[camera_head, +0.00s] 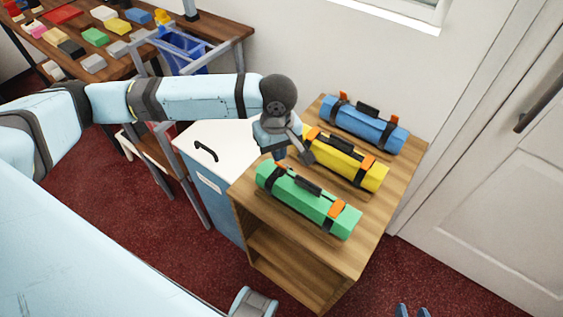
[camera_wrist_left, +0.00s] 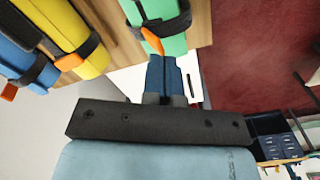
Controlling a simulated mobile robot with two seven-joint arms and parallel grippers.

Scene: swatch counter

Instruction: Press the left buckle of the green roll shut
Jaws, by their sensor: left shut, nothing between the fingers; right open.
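The green roll (camera_head: 322,209) lies on the wooden shelf top, nearest the front, with two dark straps, a dark handle and orange buckles. Its left buckle (camera_head: 281,165) is partly hidden by my left gripper in the head view. In the left wrist view that orange buckle (camera_wrist_left: 152,40) sticks out at an angle from the strap on the green roll (camera_wrist_left: 160,12). My left gripper (camera_head: 279,154) is shut and empty, its fingertips (camera_wrist_left: 163,56) close to this buckle; I cannot tell whether they touch. My right gripper (camera_head: 412,311) is open, just inside the bottom edge.
A yellow roll (camera_head: 345,160) and a blue roll (camera_head: 366,123) lie behind the green one on the wooden shelf unit (camera_head: 257,210). A white-topped cabinet (camera_head: 225,143) stands left of it. A door (camera_head: 500,170) is at the right. A table with coloured blocks is at the back left.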

